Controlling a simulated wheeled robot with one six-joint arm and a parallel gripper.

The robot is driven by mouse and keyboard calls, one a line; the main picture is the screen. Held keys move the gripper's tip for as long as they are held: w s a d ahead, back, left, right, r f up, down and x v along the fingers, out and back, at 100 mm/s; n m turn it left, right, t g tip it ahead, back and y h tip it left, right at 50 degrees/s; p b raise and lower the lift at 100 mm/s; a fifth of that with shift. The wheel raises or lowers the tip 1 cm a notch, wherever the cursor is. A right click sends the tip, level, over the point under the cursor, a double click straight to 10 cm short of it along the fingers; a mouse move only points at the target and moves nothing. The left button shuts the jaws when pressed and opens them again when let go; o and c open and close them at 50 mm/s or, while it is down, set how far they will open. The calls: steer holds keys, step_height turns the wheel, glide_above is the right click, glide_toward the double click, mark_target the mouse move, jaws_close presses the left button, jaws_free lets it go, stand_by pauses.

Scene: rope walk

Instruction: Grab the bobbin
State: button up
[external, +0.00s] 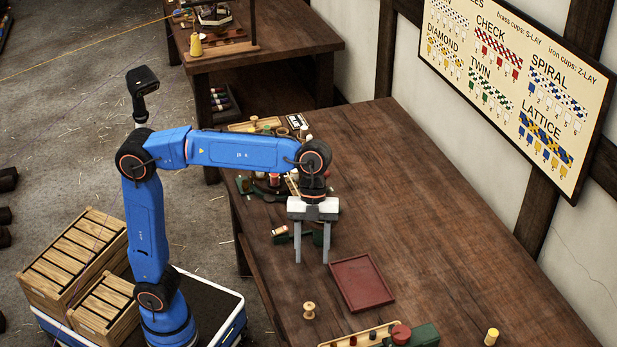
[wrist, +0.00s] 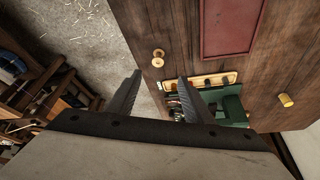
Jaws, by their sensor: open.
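A small pale wooden bobbin (external: 309,310) stands on the table near its left edge, in front of a dark red tray. It also shows in the wrist view (wrist: 158,58), near the table edge and beyond my fingertips. My gripper (external: 312,262) hangs over the table, pointing down, behind the bobbin and left of the red tray. Its two grey fingers are apart with nothing between them. The fingers (wrist: 160,77) also show spread in the wrist view.
The red tray (external: 361,283) lies right of the bobbin. A wooden rack (external: 345,338) and green device (external: 415,338) stand at the front. A yellow spool (external: 491,337) is at front right. Small items crowd the table's back left. The table's right side is clear.

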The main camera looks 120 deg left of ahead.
glide_toward(309, 305)
steer(key=x, duration=0.5)
steer(key=shift+w+a+f, duration=0.15)
steer(key=shift+a+f, duration=0.05)
steer(key=shift+a, duration=0.1)
steer(key=shift+d+x, duration=0.1)
steer(key=shift+x, duration=1.25)
steer(key=shift+d+x, duration=0.15)
steer(key=shift+x, duration=1.2)
steer(key=shift+r, duration=0.1)
steer(key=c, duration=1.1)
